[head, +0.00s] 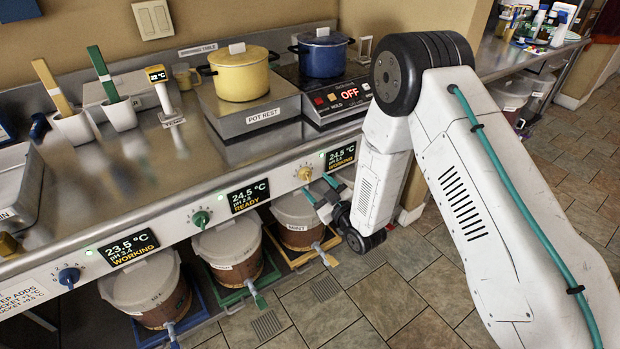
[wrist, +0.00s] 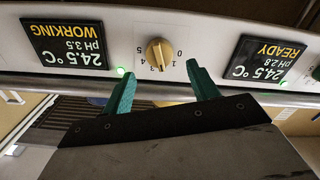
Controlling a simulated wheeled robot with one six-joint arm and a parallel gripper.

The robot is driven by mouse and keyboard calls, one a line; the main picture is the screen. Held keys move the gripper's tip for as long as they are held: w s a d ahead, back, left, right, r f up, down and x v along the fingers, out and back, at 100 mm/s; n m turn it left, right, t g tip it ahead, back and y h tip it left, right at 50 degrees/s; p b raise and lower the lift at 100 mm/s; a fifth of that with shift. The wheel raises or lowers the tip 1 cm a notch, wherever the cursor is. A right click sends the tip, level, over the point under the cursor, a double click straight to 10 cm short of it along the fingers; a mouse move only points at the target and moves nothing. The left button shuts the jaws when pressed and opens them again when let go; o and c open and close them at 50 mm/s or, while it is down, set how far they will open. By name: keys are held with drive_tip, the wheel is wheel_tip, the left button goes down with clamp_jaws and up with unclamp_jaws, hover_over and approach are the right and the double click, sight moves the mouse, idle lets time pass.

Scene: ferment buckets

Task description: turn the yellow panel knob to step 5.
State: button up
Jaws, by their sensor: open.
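The yellow panel knob (head: 304,174) sits on the steel front panel under the counter, between the READY display and the right-hand WORKING display. The wrist view shows the knob (wrist: 159,53) upside down, with small scale numbers around it; I cannot surely read which step it points to. My gripper (head: 320,190) has teal fingers, and in the wrist view (wrist: 160,73) they are spread apart with nothing between them. The fingertips are close to the panel, one towards each side of the knob. I see no contact with the knob.
A green knob (head: 201,218) and a blue knob (head: 69,277) are on the same panel further left. Lidded buckets, one of them (head: 299,217) below my gripper, stand under the counter. A yellow pot (head: 240,76) and a blue pot (head: 322,54) stand on top.

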sight(309, 177)
drive_tip(key=x, duration=0.5)
drive_tip(key=shift+c, duration=0.2)
drive_tip(key=c, duration=0.9)
